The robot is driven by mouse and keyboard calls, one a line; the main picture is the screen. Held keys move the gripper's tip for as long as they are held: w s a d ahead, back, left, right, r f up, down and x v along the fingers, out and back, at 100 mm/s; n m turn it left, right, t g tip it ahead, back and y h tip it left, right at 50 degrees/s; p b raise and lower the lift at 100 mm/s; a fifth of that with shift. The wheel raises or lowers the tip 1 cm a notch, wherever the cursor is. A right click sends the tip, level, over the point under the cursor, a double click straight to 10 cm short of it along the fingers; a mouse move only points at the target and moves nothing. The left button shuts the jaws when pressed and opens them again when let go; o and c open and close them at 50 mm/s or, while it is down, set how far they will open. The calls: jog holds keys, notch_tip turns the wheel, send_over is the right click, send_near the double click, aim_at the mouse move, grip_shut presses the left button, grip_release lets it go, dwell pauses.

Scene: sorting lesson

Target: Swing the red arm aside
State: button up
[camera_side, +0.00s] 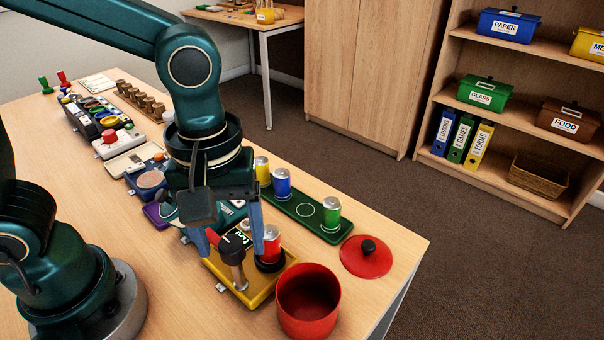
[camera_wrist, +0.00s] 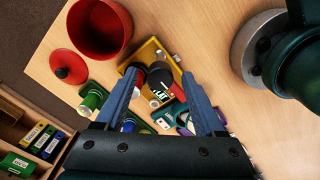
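A yellow tray (camera_side: 253,299) lies near the table's front right. On it a short metal post with a black cap (camera_side: 232,246) carries a red arm (camera_side: 213,237), which shows only in part behind my finger. A red can (camera_side: 271,243) stands upright on a black base beside the post. My gripper (camera_side: 232,252) points down over the tray, with its two blue fingers apart on either side of the black cap. In the wrist view my gripper (camera_wrist: 160,78) is also open over the yellow tray (camera_wrist: 150,46). I cannot tell whether a finger touches the red arm.
A red pot (camera_side: 308,312) stands open right in front of the tray, with its red lid (camera_side: 366,257) to the right. A green tray (camera_side: 300,206) with several cans lies behind. More trays run off to the left. The front table area is clear.

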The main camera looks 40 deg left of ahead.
aim_at(231, 239)
jog(key=shift+r, duration=2.55)
jog(key=shift+w+a+r, duration=0.2)
jog(key=shift+a+r, duration=0.05)
jog(key=s+a+m+t, duration=0.2)
jog(key=a+m+t, duration=0.3)
jog(key=a+m, duration=0.3)
jog(key=shift+m+t, duration=0.3)
jog(key=shift+m, duration=0.3)
